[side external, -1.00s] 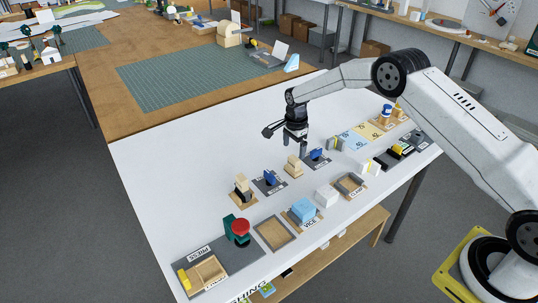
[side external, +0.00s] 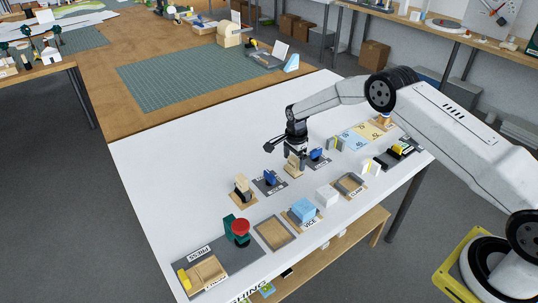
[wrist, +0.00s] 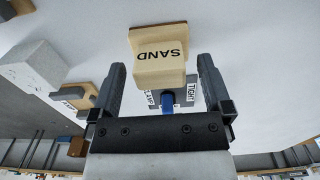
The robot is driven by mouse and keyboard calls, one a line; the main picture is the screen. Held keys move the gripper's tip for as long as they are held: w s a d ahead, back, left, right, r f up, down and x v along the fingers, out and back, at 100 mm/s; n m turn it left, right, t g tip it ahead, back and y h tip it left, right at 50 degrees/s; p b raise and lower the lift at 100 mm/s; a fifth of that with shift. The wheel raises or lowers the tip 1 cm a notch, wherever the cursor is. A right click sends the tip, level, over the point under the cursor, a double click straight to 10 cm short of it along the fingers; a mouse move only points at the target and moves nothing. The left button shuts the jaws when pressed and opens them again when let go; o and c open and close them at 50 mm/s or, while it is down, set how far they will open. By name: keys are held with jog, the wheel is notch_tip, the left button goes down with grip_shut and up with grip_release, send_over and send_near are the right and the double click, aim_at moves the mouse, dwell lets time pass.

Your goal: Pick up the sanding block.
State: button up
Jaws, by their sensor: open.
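The sanding block (wrist: 160,62) is a cream wooden block with a tan base, and the word SAND shows on it in the wrist view. In the side view the sanding block (side external: 293,165) stands on the white table among the fixtures. My gripper (wrist: 159,75) is open, with one dark finger on each side of the block. In the side view my gripper (side external: 295,153) is right above and around the upper part of the block. I cannot tell whether the fingers touch it.
A blue-handled fixture (side external: 319,155) stands close to the right of the block, and another blue one (side external: 270,178) to its left. A white block (side external: 327,195) and a clamp tray (side external: 350,185) lie nearer the front. The white table (side external: 190,150) behind is clear.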

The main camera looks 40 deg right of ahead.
aim_at(294, 158)
jog(key=shift+c, duration=0.2)
jog(key=c, duration=1.2)
jog(key=shift+c, duration=0.2)
jog(key=shift+r, duration=0.2)
jog(key=shift+r, duration=1.35)
jog(key=s+a+r, duration=0.1)
jog(key=s+r, duration=0.9)
jog(key=s, duration=0.4)
